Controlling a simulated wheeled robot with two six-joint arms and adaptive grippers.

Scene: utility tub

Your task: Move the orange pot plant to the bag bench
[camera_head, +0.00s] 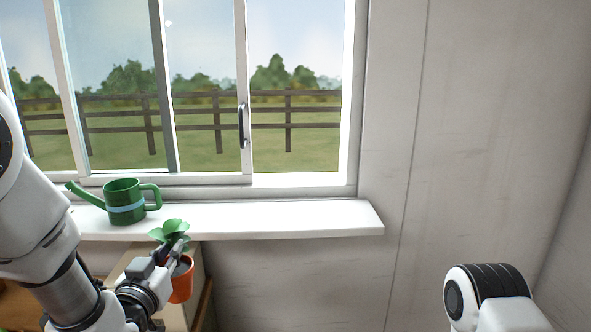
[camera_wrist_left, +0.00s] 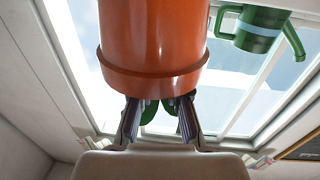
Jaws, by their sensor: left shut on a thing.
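The orange pot plant (camera_head: 182,282) has a small orange pot and green leaves. My left gripper (camera_head: 170,255) is shut on it near the rim and holds it just below the front edge of the windowsill. In the left wrist view the orange pot (camera_wrist_left: 153,45) fills the upper middle, beyond the fingertips (camera_wrist_left: 158,108), with bits of green leaf between the fingers. The pot looks roughly upright in the head view. I cannot make out a bag bench for certain. My right gripper is out of view; only part of that arm shows at the lower right.
A green watering can (camera_head: 125,203) with a light blue band stands on the white windowsill (camera_head: 300,218); it also shows in the wrist view (camera_wrist_left: 258,30). A beige boxy thing (camera_head: 196,262) and brown wood are behind the pot. The wall right of the sill is bare.

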